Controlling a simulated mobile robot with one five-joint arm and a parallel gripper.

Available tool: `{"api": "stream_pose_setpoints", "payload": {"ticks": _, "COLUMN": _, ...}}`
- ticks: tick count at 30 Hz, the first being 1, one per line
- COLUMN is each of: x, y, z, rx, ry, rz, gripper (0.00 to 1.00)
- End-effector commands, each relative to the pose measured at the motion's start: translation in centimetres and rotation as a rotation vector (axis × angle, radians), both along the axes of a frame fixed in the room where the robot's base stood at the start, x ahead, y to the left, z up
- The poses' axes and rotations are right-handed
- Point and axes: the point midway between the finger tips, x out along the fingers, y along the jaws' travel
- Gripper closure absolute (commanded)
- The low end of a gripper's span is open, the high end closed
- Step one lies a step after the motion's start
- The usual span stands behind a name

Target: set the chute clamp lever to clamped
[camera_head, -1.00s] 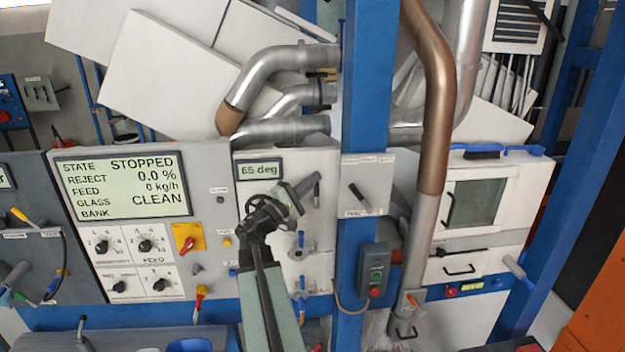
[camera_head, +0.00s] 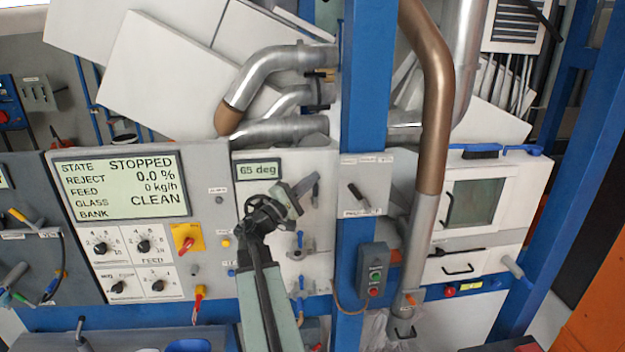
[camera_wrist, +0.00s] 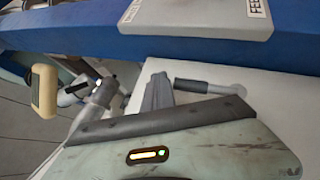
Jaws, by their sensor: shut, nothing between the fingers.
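My gripper (camera_head: 304,187) is in front of the white panel below the 65 deg display in the head view. In the wrist view its fingers (camera_wrist: 158,92) are together and hold nothing. A dark grey lever (camera_head: 316,191) stands upright on the panel, right beside the fingertips; I cannot read a label that names it as the chute clamp lever. In the wrist view a grey handle (camera_wrist: 205,86) lies just beyond the fingers. I cannot tell whether they touch. My gripper body hides part of the panel.
Small blue-handled valves (camera_head: 300,240) sit on the panel below my gripper. A blue column (camera_head: 362,120) with a black-handled switch plate (camera_head: 377,185) stands to the right. A control box (camera_head: 374,270) hangs lower on it. Silver pipes (camera_head: 270,75) run above.

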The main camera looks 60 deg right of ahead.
Motion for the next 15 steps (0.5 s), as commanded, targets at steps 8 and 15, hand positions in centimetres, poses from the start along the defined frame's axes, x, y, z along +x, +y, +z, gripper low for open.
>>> {"api": "stream_pose_setpoints", "payload": {"ticks": 8, "x": 0.6, "y": 2.6, "z": 0.6, "rx": 0.0, "ry": -0.001, "rz": 0.003, "gripper": 1.0}}
{"api": "stream_pose_setpoints", "payload": {"ticks": 15, "x": 1.7, "y": 7.1, "z": 1.3, "rx": 0.001, "ry": -0.001, "rz": 0.001, "gripper": 1.0}}
